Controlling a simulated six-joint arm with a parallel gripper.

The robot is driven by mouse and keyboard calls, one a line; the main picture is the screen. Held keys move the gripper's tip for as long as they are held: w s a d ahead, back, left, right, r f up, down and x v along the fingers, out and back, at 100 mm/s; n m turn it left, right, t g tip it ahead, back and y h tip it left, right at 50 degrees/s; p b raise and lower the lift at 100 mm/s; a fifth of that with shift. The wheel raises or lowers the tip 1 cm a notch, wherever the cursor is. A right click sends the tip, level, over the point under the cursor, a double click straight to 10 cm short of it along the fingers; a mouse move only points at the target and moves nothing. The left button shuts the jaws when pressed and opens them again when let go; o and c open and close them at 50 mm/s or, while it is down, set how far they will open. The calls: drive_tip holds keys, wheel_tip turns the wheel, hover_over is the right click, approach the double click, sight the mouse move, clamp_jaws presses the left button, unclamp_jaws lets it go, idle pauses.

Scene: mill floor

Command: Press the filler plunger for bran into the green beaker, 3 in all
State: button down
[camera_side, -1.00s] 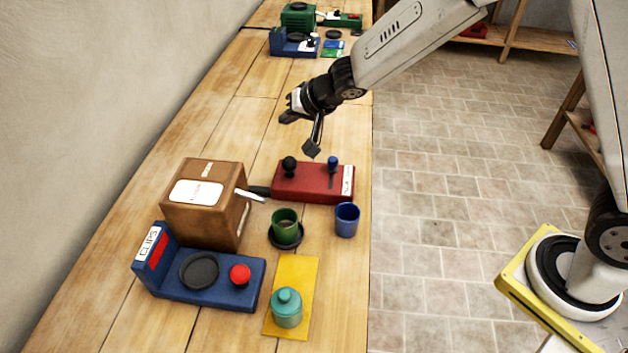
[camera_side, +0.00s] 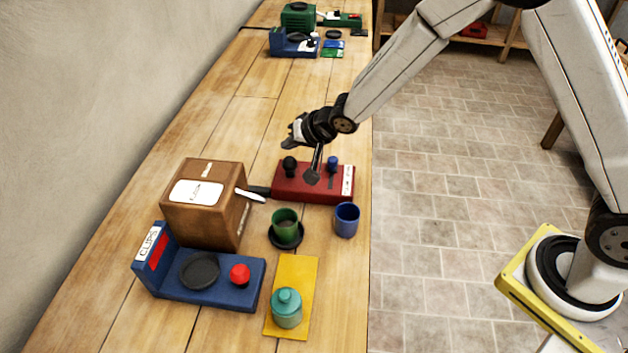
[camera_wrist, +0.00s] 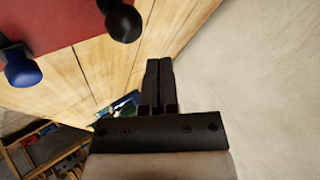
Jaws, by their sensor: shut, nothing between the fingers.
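The green beaker (camera_side: 286,222) stands upright on a round black pad (camera_side: 285,240) below the spout of a brown box (camera_side: 206,205) in the side view. Behind it is a red base (camera_side: 300,184) with a black knob (camera_side: 289,166) and a blue knob (camera_side: 332,162). In the wrist view the black knob (camera_wrist: 123,23) and blue knob (camera_wrist: 22,68) show at the upper left. I cannot read the small labels.
A blue cup (camera_side: 347,220) stands right of the beaker. In front are a blue CLIPS stand (camera_side: 212,288) with a red button (camera_side: 240,274) and a teal jar (camera_side: 287,308) on a yellow mat (camera_side: 299,270). More devices (camera_side: 297,42) stand far back. The middle of the bench is clear.

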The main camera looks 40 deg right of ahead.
sight(288, 159)
drive_tip(key=shift+f, duration=0.55)
drive_tip(key=shift+f, duration=0.15)
idle(1.7)
drive_tip(key=shift+f, duration=0.3)
drive_tip(key=shift+s+f, duration=0.1)
drive_tip(key=shift+f, duration=0.9)
idle(1.8)
drive_tip(key=shift+r, duration=1.4)
drive_tip(key=shift+r, duration=0.1)
drive_tip(key=shift+r, duration=2.45)
